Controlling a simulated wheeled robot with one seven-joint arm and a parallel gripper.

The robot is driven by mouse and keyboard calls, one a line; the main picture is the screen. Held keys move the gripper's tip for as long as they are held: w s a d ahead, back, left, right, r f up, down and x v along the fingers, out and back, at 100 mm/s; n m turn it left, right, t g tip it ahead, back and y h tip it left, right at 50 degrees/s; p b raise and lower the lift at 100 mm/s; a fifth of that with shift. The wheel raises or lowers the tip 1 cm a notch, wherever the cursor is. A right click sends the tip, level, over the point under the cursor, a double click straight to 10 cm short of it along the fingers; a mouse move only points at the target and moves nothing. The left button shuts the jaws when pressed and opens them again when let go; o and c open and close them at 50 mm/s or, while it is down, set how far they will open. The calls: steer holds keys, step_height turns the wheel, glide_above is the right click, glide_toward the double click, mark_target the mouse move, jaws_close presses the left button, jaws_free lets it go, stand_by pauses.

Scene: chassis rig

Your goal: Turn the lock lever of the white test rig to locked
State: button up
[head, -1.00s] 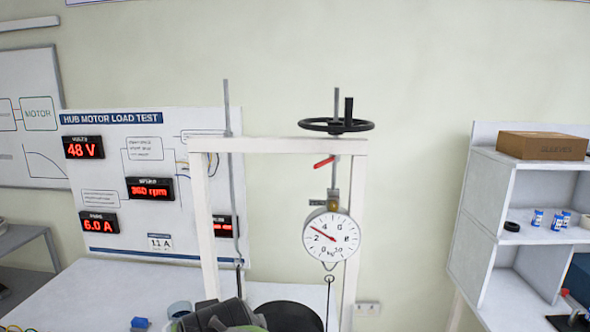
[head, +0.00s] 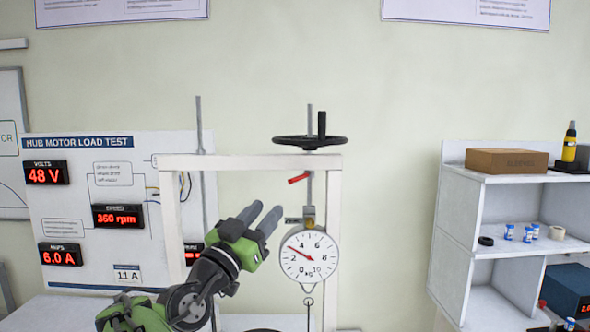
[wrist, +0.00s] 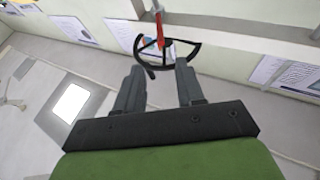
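The white test rig (head: 250,162) stands in the middle of the head view, with a black handwheel (head: 310,141) on top. The red lock lever (head: 298,178) sits on the screw rod just under the top beam, its red end pointing left and slightly down. In the wrist view the red lever (wrist: 159,28) shows ahead, near the handwheel (wrist: 167,50). My gripper (head: 267,214) is below and left of the lever, its two grey fingers pointing up and right. In the wrist view my gripper (wrist: 160,75) is open, with nothing between its fingers.
A round dial scale (head: 308,255) hangs below the lever, close to the right of my gripper. The meter board (head: 95,215) stands behind at left. White shelves (head: 490,178) with a cardboard box (head: 506,161) stand at right.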

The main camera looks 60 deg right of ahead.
mark_target(289, 183)
steer(key=p+x, duration=0.6)
steer(key=x, duration=0.7)
steer(key=shift+w+d, duration=0.15)
steer(key=shift+d, duration=0.05)
steer(key=shift+f, duration=0.1)
steer(key=shift+c, duration=0.3)
jaws_close()
